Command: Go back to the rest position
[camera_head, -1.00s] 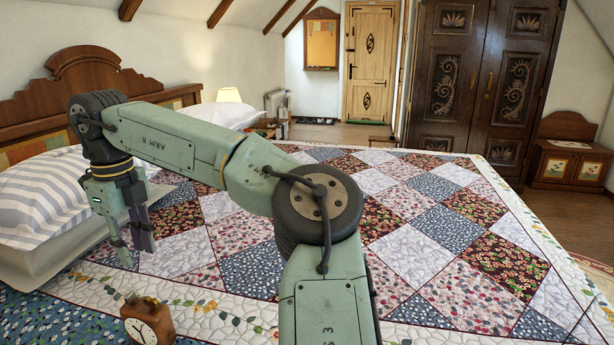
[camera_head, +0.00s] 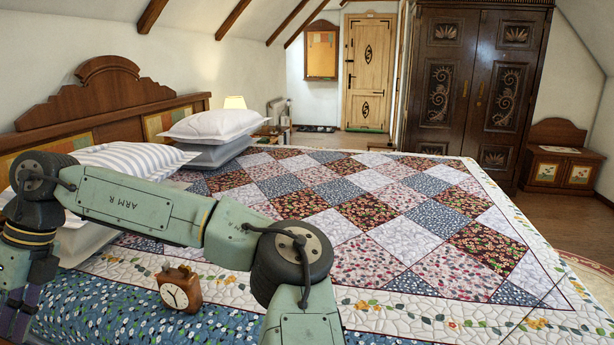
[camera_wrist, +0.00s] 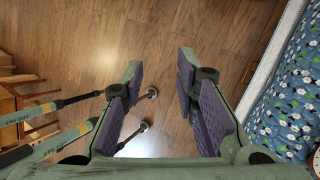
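My gripper (camera_wrist: 162,115) is open and empty in the wrist view, with its two purple-padded fingers apart over the wooden floor (camera_wrist: 165,45). In the head view my gripper (camera_head: 14,325) is at the lower left corner, pointing down, and its tips are cut off by the frame. My green arm (camera_head: 140,205) reaches across the lower left, bent at the elbow. It passes in front of the bed's near left part and the striped pillow.
A wooden clock (camera_head: 180,288) stands on the blue floral bedding (camera_head: 110,310), right of my gripper. A patchwork quilt (camera_head: 400,220) covers the bed. A striped pillow (camera_head: 130,158) and white pillows (camera_head: 215,125) lie by the headboard. A wardrobe (camera_head: 470,95) stands behind. Wooden furniture (camera_wrist: 20,105) shows left in the wrist view.

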